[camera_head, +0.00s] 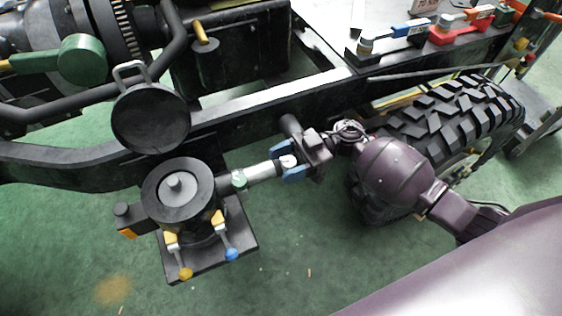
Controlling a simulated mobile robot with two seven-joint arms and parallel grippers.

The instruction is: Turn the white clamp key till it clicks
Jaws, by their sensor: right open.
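The white clamp key (288,160) is at the right end of a pale cylindrical side arm (262,172). This arm sticks out from a dark round fixture (178,188) at lower left. My right gripper (284,163) comes in from the right. Its blue fingers are open, one on each side of the key. I cannot tell whether they touch it. Part of the key is hidden by the fingers. My left gripper is not in view.
A dark round lid (150,118) stands open above the fixture. A black chassis rail (270,108) runs behind, and a large tyre (450,110) is at right. Green floor in front is clear.

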